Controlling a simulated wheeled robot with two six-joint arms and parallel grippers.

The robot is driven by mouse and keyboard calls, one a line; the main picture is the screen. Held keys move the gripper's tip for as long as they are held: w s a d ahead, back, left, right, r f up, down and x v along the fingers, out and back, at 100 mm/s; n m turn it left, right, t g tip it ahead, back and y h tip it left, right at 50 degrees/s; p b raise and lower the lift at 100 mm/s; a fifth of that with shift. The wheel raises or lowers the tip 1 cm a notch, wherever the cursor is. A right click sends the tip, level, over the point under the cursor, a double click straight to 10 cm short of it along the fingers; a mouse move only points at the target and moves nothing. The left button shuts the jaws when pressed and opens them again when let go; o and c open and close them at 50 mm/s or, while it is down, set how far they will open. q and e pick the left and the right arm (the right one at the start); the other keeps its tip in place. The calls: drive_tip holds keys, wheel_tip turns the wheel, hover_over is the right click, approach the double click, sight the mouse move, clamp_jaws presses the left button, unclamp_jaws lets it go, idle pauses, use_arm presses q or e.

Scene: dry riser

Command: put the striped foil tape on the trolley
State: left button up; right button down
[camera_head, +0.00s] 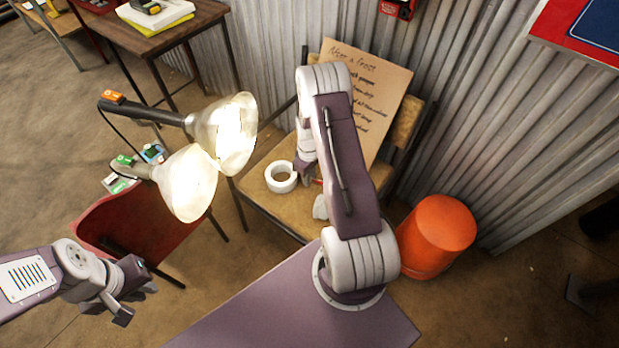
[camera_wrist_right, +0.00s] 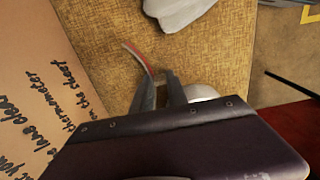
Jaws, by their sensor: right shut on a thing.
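My right gripper (camera_wrist_right: 160,88) reaches down over the yellow-brown chair seat (camera_wrist_right: 215,48); in the head view my arm mostly hides it. It is shut on a thin, curved red and grey thing (camera_wrist_right: 139,60), which looks to be the striped foil tape, seen only in part. A plain white tape roll (camera_head: 281,177) lies on the seat left of my right gripper; it looks partly hidden behind that gripper in the wrist view. My left gripper (camera_head: 137,302) is open and empty at lower left, away from the chair. I cannot make out for sure which thing is the trolley.
A handwritten cardboard sign (camera_head: 385,85) leans on the chair back. A crumpled whitish thing (camera_wrist_right: 178,12) lies on the seat. Two lit lamps (camera_head: 222,130) stand left of the chair, near a red chair (camera_head: 125,222). An orange drum (camera_head: 437,235) stands right. A wooden table (camera_head: 195,28) is at upper left.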

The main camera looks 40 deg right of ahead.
wheel_tip(320, 180, up, 4)
drive_tip(key=shift+f+p, duration=0.1)
drive_tip(key=shift+p, duration=0.65)
drive_tip(key=s+r+p, duration=0.3)
drive_tip(key=s+r, duration=0.3)
drive_tip(key=s, duration=0.5)
drive_tip(key=shift+s+d+r, duration=0.2)
drive_tip(key=shift+s+d, duration=0.15)
drive_tip(key=shift+d, duration=0.05)
drive_tip(key=shift+w, duration=0.1)
